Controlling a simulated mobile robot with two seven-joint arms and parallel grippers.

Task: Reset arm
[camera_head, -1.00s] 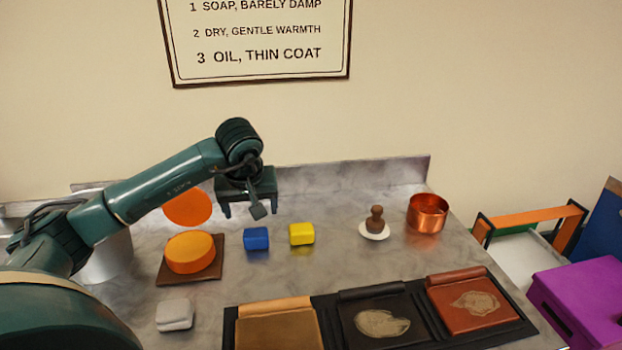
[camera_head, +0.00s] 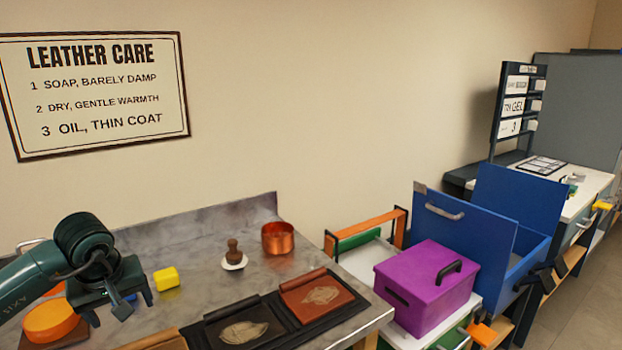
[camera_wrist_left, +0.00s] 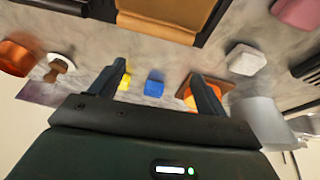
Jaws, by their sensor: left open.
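My left gripper (camera_head: 108,304) is at the lower left of the head view, above the grey counter. It is open and empty in the left wrist view (camera_wrist_left: 160,88). Between its fingers in that view, a blue block (camera_wrist_left: 155,82) and a yellow block (camera_wrist_left: 125,82) lie on the counter beyond the fingertips. In the head view the gripper hides most of the blue block, and the yellow block (camera_head: 166,279) lies just right of it.
An orange round piece (camera_head: 52,320) lies left. A brown-knobbed tool (camera_head: 233,258) and copper pot (camera_head: 278,238) stand behind the black tray (camera_head: 277,329) of leather pieces. Right of the counter are a purple box (camera_head: 425,290) and an open blue chest (camera_head: 465,226). Floor (camera_head: 570,300) shows at far right.

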